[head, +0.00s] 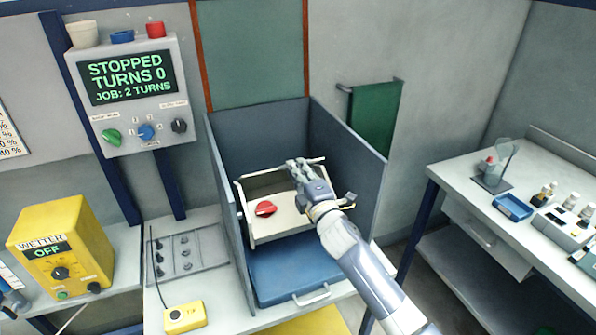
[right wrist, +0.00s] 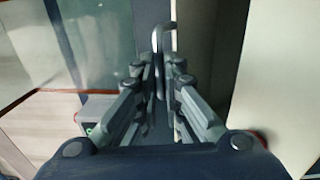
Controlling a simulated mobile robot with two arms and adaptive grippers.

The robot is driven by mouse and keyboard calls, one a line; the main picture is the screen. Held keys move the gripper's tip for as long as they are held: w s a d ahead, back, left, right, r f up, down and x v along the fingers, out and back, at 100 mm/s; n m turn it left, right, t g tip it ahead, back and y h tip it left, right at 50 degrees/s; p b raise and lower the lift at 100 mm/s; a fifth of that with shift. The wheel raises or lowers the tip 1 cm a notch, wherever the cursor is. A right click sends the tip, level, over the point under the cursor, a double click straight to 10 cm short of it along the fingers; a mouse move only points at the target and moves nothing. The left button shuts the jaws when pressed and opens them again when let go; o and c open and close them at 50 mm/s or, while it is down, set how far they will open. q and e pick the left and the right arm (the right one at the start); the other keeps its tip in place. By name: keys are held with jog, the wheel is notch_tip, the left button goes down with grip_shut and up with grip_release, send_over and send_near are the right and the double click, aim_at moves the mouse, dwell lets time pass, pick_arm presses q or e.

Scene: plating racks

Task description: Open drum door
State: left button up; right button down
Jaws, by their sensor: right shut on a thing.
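The drum (head: 285,228) is a cream box with a red knob (head: 265,208) on its front. It sits inside a grey open-fronted housing (head: 262,135). My right gripper (head: 298,170) reaches in from the lower right and is at the drum's top. In the right wrist view, the gripper (right wrist: 161,72) is shut on a thin grey bar handle (right wrist: 158,45). The gripper hides part of the drum's top, and I cannot tell how far the door stands open. My left gripper is out of view.
A control box (head: 135,95) on the left reads STOPPED, TURNS 0, JOB: 2 TURNS. A blue tray (head: 290,270) with a handle lies below the drum. The housing's side walls (head: 348,170) flank the arm. A yellow wetter (head: 62,240) reads OFF. A side table (head: 460,185) stands right.

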jog(key=shift+r, duration=0.25)
jog(key=c, duration=2)
grip_release()
jog(key=shift+s, duration=0.2)
jog(key=shift+d, duration=0.1)
jog(key=v, duration=1.2)
